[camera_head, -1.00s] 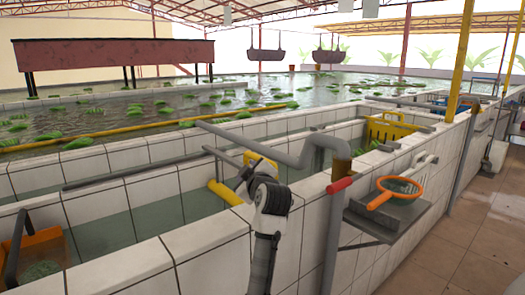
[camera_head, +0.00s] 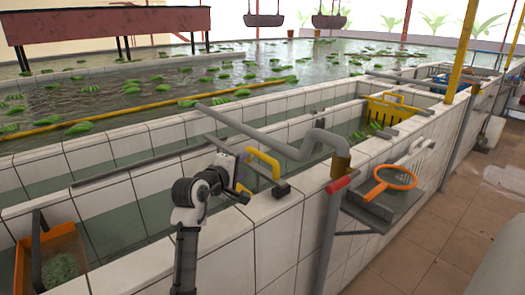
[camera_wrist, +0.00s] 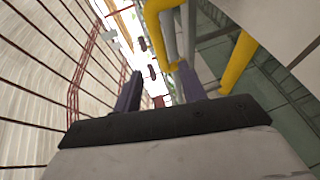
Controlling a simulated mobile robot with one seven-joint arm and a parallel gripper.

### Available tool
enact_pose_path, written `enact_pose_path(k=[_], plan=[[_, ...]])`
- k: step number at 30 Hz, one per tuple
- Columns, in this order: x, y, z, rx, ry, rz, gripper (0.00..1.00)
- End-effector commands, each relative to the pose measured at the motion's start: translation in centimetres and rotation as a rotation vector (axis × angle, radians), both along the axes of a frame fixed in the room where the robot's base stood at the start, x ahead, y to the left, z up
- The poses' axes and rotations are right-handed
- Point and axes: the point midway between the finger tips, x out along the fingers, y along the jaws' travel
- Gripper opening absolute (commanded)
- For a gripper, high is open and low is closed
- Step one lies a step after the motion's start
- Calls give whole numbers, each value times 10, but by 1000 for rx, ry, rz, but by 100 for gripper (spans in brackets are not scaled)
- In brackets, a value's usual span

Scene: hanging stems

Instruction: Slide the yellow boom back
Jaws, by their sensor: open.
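A long thin yellow boom (camera_head: 150,109) lies across the green-dotted water of the large pool, running from the left edge toward the pool's middle. My gripper (camera_head: 241,175) is open over the narrow tiled channel, well in front of this boom and apart from it. A bent yellow handle-like piece (camera_head: 264,161) stands just right of my gripper. In the wrist view my open fingers (camera_wrist: 160,88) have nothing between them. Bent yellow pieces (camera_wrist: 238,64) lie beyond and to the right of the fingers there. Whether they touch the fingers I cannot tell.
A grey bent pipe (camera_head: 300,150) crosses the tiled walls right of my gripper. An orange-rimmed net (camera_head: 393,177) rests on a side shelf. A yellow crate (camera_head: 390,109) sits farther along the channel. An orange box (camera_head: 58,252) is at lower left.

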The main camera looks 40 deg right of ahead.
Motion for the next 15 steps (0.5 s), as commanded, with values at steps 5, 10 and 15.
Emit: enact_pose_path(k=[5,10,15], plan=[[9,-23,-3,2,3,-3,41],[24,-55,-9,3,2,-2,41],[38,-85,-15,3,2,-2,41]])
